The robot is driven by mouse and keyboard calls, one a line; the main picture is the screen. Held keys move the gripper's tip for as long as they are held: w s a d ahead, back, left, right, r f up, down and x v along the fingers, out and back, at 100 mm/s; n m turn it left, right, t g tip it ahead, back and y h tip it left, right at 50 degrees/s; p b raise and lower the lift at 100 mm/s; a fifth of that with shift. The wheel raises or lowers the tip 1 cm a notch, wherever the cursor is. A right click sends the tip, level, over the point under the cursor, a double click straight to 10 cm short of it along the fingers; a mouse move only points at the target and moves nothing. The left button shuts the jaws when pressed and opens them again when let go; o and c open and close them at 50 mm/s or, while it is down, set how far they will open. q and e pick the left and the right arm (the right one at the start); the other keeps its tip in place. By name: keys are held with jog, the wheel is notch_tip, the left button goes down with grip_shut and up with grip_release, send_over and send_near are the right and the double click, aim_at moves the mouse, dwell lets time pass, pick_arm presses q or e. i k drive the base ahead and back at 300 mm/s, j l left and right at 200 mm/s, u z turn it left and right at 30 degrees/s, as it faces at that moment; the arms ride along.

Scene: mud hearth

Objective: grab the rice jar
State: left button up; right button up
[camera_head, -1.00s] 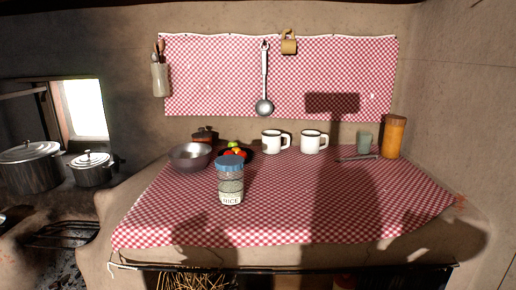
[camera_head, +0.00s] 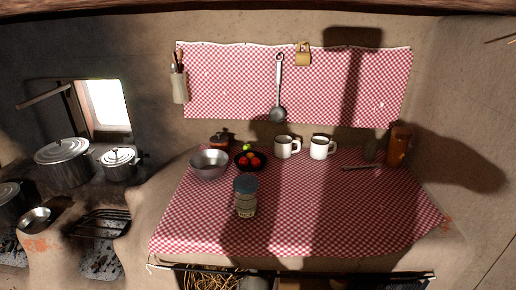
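The rice jar (camera_head: 245,198) stands upright on the red-and-white checked cloth (camera_head: 300,220), left of the cloth's middle. It is a clear jar with a blue-grey lid and a pale label on its lower part. A shadow lies over it. Neither of my grippers shows in the head view.
Behind the jar are a metal bowl (camera_head: 209,165), a dark bowl of red fruit (camera_head: 249,161) and two white mugs (camera_head: 287,147). An orange-brown container (camera_head: 398,147) stands at the back right. Pots (camera_head: 62,162) sit on the hearth at left. The cloth right of the jar is clear.

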aim_at(246, 205)
jog(key=i+j+u, duration=0.3)
jog(key=i+j, duration=0.25)
jog(key=i+j+u, duration=0.25)
jog(key=i+j, duration=0.3)
jog(key=i, duration=0.05)
